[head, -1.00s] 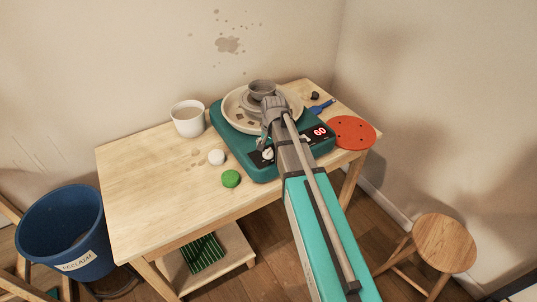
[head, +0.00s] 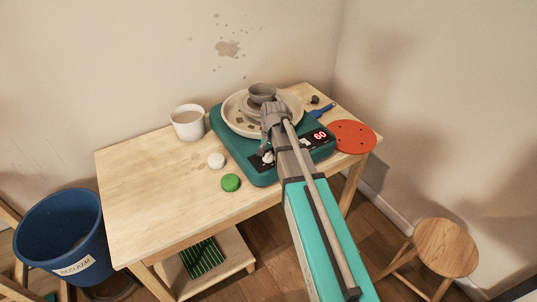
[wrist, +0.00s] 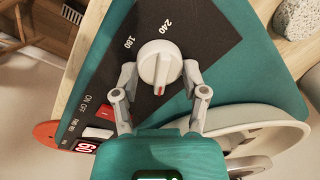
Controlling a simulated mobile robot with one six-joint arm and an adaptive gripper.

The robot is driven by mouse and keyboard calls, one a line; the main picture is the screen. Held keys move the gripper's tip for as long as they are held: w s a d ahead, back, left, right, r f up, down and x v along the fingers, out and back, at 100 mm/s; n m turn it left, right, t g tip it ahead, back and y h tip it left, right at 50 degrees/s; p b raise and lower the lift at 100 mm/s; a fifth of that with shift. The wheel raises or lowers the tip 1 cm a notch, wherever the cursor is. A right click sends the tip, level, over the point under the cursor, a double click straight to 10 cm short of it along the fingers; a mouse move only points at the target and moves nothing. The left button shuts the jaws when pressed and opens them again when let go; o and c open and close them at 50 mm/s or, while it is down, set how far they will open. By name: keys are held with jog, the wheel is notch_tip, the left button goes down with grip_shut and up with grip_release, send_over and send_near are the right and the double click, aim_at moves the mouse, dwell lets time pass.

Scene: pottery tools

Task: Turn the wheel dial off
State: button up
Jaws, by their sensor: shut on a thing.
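The white wheel dial (wrist: 160,65) sits on a black panel on the teal pottery wheel (head: 240,165), with 180 and 240 printed beside it. Its red pointer mark faces my wrist in the wrist view. My gripper (wrist: 160,76) is shut on the dial, one finger at each side. In the head view, the dial (head: 268,157) is partly hidden by my gripper (head: 265,148). A red display (head: 320,136) on the panel reads 60. A red ON/OFF switch (wrist: 98,133) sits beside the display in the wrist view.
A white cup (head: 188,123), a white lump (head: 216,161) and a green sponge (head: 231,183) are left of the wheel. A red disc (head: 351,136) lies right. The table's left part is clear.

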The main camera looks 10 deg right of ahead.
jog(key=shift+n, duration=0.3)
jog(key=n, duration=0.5)
jog(key=shift+g, duration=0.3)
jog(key=n, duration=0.6)
jog(key=shift+a, duration=0.15)
jog(key=shift+n+g, duration=0.3)
jog(key=o, duration=1.2)
jog(key=shift+w, duration=0.1)
jog(key=shift+c, duration=0.2)
